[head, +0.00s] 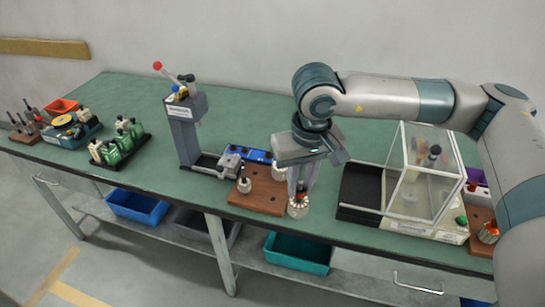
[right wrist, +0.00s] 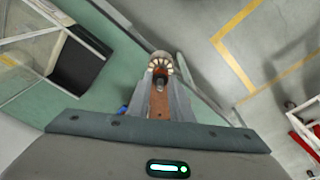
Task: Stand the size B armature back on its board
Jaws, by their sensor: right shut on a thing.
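My right gripper (head: 300,192) points down near the front edge of the bench, shut on an armature (head: 298,208) with a pale slotted body and copper-coloured top. The held armature looks upright, just right of a brown wooden board (head: 258,200). In the right wrist view it sits between the fingertips (right wrist: 161,75), with its ring of copper windings (right wrist: 160,61) showing. I cannot tell whether it touches the bench. Another armature (head: 244,185) stands on the board's left part, and a further one shows at its back right, partly behind my gripper. No size marks are readable.
A grey press (head: 184,125) with a red-knobbed lever stands left of the board. A blue block (head: 250,154) lies behind it. A clear-walled case (head: 418,185) stands to the right, with another wooden board (head: 482,240) beyond.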

